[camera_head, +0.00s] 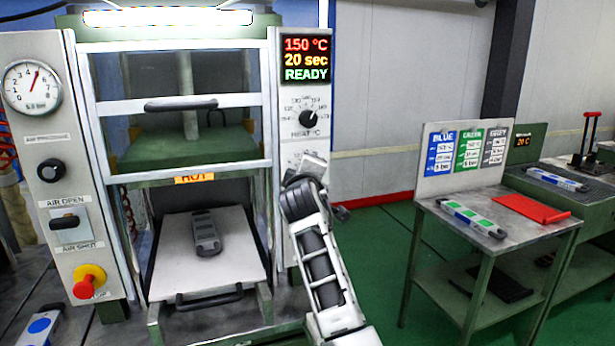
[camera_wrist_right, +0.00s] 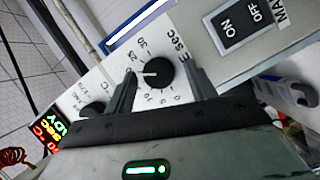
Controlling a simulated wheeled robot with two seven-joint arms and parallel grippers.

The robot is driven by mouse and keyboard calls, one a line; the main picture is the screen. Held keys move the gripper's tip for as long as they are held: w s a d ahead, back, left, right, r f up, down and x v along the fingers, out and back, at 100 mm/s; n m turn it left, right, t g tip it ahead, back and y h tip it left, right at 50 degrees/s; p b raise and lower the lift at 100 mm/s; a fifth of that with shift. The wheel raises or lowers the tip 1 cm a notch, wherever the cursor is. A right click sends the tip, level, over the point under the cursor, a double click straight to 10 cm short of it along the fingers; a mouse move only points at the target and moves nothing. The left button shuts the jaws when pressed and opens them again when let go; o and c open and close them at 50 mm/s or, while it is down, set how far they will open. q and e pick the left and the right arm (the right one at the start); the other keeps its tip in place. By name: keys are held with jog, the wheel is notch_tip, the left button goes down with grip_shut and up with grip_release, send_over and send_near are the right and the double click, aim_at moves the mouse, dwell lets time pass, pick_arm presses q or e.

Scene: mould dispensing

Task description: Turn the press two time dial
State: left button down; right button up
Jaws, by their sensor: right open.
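The press (camera_head: 183,40) fills the left of the head view, and its display (camera_head: 306,59) reads 150 °C, 20 sec, READY. The sec dial (camera_wrist_right: 158,74) is a round black knob with a white pointer line, on a white scale plate in the right wrist view. My right gripper (camera_wrist_right: 163,75) is open with one finger on each side of this dial; whether either finger touches it I cannot tell. In the head view my right gripper (camera_head: 308,168) is at the press's right panel, and my arm hides the dial. My left gripper is not in view.
The HEAT dial (camera_head: 309,118) sits above my right gripper. An ON/OFF switch (camera_wrist_right: 241,22) is on the panel beyond the sec dial. A grey mould (camera_head: 206,232) lies on the press's plate. A side table (camera_head: 476,212) stands right; green floor lies between.

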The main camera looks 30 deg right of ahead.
pick_arm(q)
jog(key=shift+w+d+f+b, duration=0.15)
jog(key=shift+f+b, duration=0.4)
jog(key=shift+b, duration=0.65)
pick_arm(e)
jog(key=v, duration=1.6)
jog(key=shift+w, duration=0.1)
